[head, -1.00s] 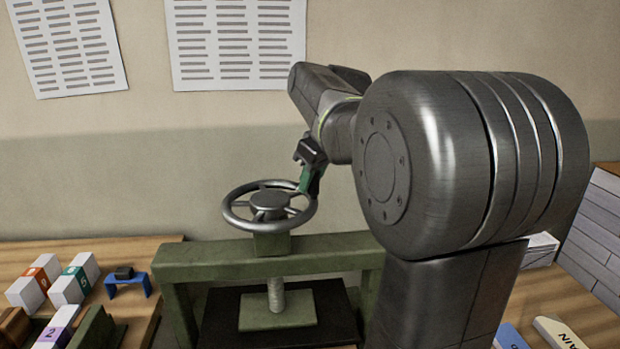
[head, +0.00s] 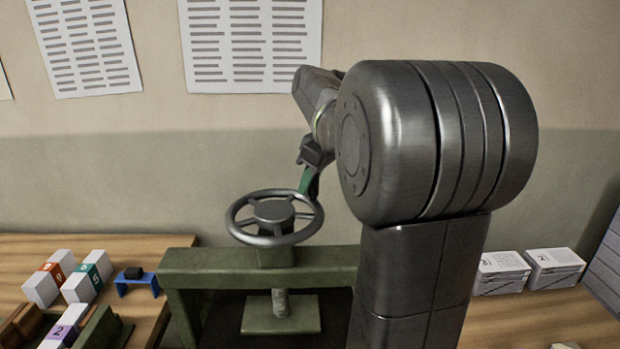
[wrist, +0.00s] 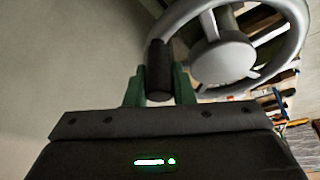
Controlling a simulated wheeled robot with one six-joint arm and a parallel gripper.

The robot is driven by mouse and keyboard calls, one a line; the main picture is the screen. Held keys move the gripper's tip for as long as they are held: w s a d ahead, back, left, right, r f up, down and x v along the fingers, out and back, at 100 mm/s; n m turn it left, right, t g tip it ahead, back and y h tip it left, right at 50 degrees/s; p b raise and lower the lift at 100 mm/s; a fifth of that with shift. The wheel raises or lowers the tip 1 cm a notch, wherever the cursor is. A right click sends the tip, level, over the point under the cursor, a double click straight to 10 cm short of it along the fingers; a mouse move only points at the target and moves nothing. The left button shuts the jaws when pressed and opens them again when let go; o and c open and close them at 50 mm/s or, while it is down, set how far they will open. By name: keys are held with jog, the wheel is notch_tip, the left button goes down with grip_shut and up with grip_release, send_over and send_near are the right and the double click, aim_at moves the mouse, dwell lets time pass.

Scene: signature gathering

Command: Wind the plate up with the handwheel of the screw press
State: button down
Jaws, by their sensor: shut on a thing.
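The screw press is green, with a grey spoked handwheel (head: 275,211) on top of its crossbeam (head: 225,262). Below the beam, a threaded screw (head: 280,303) runs down to the square green plate (head: 255,317), which sits low over the dark press bed. My gripper (head: 311,185) is at the far right of the wheel rim. In the wrist view, the green fingers of my gripper (wrist: 158,88) stand on both sides of the wheel's black upright handle (wrist: 158,62) and are shut on it. In the head view the handle is hidden by the fingers.
Left of the press are numbered white blocks (head: 82,285) and a small blue stand (head: 137,281) with a black piece. Right of my arm lie paper stacks (head: 553,270). The wall with printed sheets (head: 252,45) is behind.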

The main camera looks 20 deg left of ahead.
aim_at(296, 192)
jog(key=shift+w+a+r+p, duration=0.1)
jog(key=shift+w+a+p, duration=0.2)
jog(key=shift+a, duration=0.25)
jog(key=shift+w+a+p, duration=0.15)
jog(key=shift+w+a, duration=0.1)
jog(key=shift+a, duration=0.3)
jog(key=shift+w+a+p, duration=0.2)
jog(key=shift+a+p, duration=0.1)
jog(key=shift+a, duration=0.55)
jog(key=shift+f, duration=0.2)
jog(key=shift+f, duration=0.2)
jog(key=c, duration=1.6)
grip_release()
jog(key=shift+s, duration=0.1)
jog(key=o, duration=0.4)
jog(key=shift+s+a, duration=0.1)
jog(key=shift+a, duration=0.1)
jog(key=shift+c, duration=0.2)
jog(key=shift+a, duration=0.15)
jog(key=shift+d+r, duration=0.25)
jog(key=shift+r, duration=0.05)
jog(key=w+b+v, duration=0.1)
jog(key=v, duration=1.2)
jog(key=shift+s+r, duration=0.25)
jog(key=shift+s, duration=0.15)
